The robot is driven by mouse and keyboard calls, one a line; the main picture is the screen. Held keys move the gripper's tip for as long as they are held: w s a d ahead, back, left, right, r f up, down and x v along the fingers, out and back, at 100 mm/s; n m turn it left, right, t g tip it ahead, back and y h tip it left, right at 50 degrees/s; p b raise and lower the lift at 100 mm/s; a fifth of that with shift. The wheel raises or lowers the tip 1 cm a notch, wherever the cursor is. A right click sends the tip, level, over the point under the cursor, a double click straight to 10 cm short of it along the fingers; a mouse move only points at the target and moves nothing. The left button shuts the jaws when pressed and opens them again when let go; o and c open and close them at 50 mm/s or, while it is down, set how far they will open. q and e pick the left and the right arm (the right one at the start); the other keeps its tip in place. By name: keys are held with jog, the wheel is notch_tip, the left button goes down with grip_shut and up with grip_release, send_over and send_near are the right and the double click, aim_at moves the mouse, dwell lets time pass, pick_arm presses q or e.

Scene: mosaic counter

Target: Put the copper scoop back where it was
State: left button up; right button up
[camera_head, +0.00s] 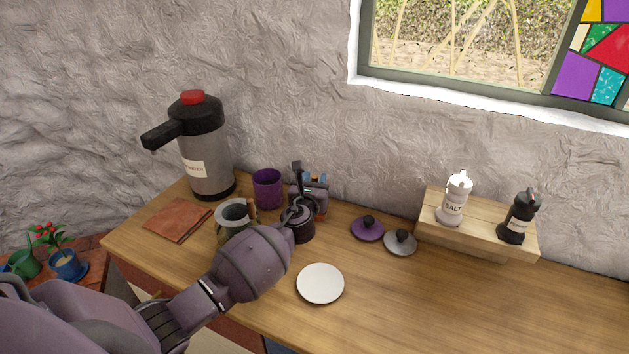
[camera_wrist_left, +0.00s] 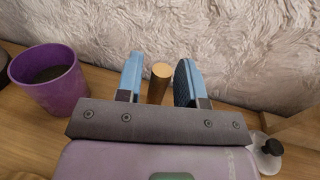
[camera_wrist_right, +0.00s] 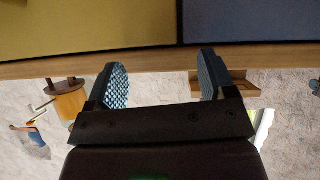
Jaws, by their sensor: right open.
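My left gripper (camera_head: 312,186) is over the back of the counter, right of the purple canister (camera_head: 267,188), and its jaws are partly closed. In the left wrist view a copper-coloured handle (camera_wrist_left: 159,84), apparently the scoop's, stands between my left fingers (camera_wrist_left: 158,80); the scoop's bowl is hidden. The purple canister (camera_wrist_left: 48,82) there has dark contents. A grey canister (camera_head: 235,215) without a lid stands beside my left wrist. A purple lid (camera_head: 367,229) and a grey lid (camera_head: 400,242) lie on the counter. My right gripper (camera_wrist_right: 162,78) is open and empty, outside the head view.
A white plate (camera_head: 320,283) lies near the front. Salt (camera_head: 452,203) and pepper (camera_head: 517,222) shakers stand on a wooden riser (camera_head: 477,239). The front right of the counter is clear.

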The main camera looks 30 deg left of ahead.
pick_arm(q)
jog(key=shift+o, duration=0.5)
jog(key=shift+r, duration=0.25)
jog(key=v, duration=1.2)
jog(key=shift+p, duration=0.35)
jog(key=shift+f, duration=0.15)
